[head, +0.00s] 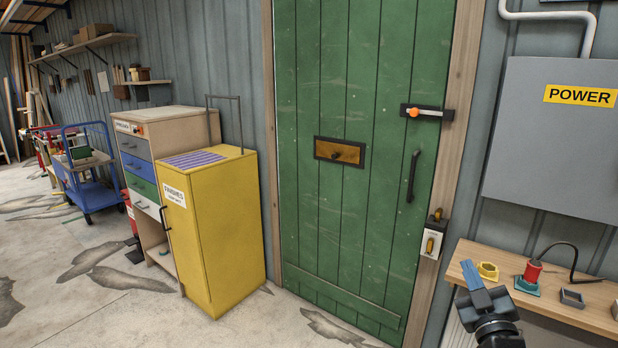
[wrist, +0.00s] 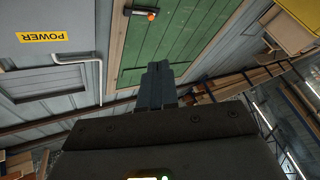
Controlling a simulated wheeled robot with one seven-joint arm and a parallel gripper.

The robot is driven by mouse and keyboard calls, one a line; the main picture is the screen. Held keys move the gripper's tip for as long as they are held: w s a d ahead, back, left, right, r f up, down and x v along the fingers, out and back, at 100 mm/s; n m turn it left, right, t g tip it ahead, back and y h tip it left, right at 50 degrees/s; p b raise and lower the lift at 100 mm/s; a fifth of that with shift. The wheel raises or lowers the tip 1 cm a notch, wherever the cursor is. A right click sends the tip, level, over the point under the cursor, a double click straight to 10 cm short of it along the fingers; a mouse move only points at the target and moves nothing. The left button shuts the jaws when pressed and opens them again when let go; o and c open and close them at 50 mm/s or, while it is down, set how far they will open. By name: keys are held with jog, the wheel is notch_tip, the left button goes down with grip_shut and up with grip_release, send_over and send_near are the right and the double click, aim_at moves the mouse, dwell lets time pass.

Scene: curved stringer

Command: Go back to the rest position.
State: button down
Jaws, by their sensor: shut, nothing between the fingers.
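My gripper (head: 473,272) is at the lower right of the head view, in front of the wooden shelf and well apart from the green door. Its blue-grey fingers are together with nothing between them. In the wrist view the shut fingers (wrist: 156,85) stand in the middle, pointing toward the green door (wrist: 172,42). The wrist view is turned, so the room looks tilted. The rest position is not marked in either view.
The wooden shelf (head: 590,312) holds a yellow part (head: 488,271), a red and teal item (head: 532,271) and a small grey tray (head: 572,298). A grey power box (head: 556,140) hangs above. A yellow cabinet (head: 222,225) stands left of the door. The floor before the door is clear.

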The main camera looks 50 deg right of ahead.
jog(key=a+f+n+t+y, duration=0.2)
jog(key=a+y, duration=0.3)
jog(key=a, duration=0.6)
jog(key=a+f+n+t+y, duration=0.2)
jog(key=a+y, duration=0.3)
jog(key=a, duration=0.7)
jog(key=s+a+r+g+y, duration=0.1)
jog(key=s+a+y, duration=0.2)
jog(key=a, duration=0.6)
jog(key=s+a+r+g+y, duration=0.1)
jog(key=s+a+r+y, duration=0.1)
jog(key=s+a+y, duration=0.2)
jog(key=s+a, duration=0.3)
jog(key=a, duration=0.2)
jog(key=shift+s+r, duration=0.2)
